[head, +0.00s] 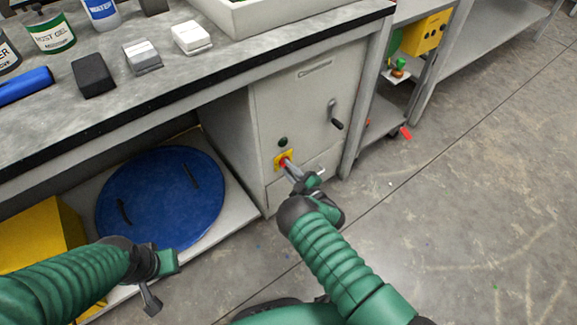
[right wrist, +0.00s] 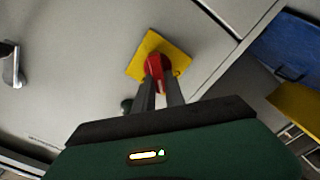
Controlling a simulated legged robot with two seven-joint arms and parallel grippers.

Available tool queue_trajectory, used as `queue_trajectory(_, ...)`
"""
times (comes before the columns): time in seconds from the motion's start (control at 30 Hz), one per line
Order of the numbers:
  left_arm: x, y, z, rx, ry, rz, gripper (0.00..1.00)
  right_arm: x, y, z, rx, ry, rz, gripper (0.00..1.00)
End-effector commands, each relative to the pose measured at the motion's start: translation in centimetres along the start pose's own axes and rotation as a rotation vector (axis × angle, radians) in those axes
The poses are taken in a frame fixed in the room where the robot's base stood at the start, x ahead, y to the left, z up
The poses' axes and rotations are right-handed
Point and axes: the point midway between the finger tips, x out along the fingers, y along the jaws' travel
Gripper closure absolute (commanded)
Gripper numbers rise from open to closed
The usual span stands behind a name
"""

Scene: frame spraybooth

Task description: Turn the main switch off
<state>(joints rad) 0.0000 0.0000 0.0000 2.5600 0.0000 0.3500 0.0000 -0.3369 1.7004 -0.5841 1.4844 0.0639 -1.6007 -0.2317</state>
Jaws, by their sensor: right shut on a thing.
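The main switch is a red knob (right wrist: 153,65) on a square yellow plate (right wrist: 178,58), set on the front of a grey cabinet (head: 300,101). In the head view the yellow plate (head: 278,157) is low on the cabinet's left side, and my gripper partly covers the knob. My right gripper (head: 288,166) reaches the switch from the front and is shut on the red knob; its two fingers (right wrist: 159,90) lie on either side of the knob in the right wrist view. My left gripper (head: 151,288) hangs at the lower left, away from the cabinet; its finger gap is unclear.
A dark round button (head: 283,141) sits just above the switch, and a dark crank handle (head: 336,118) is to its right. A blue round lid (head: 160,205) and a yellow box (head: 40,240) are under the bench. The floor at right is mostly clear.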

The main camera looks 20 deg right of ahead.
Motion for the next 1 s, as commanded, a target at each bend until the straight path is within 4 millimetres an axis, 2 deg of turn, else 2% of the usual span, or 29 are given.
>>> queue_trajectory(0.6, 0.0, 0.0, 0.0, 0.000, 0.000, 0.000, 1.00, -0.2, -1.4, 0.4, -0.553, -0.001, -0.010, 1.00)
queue_trajectory(1.0, 0.2, 0.0, 0.1, 0.000, 0.000, 0.000, 1.00, -0.2, -1.7, 0.6, -0.742, 0.000, -0.013, 1.00)
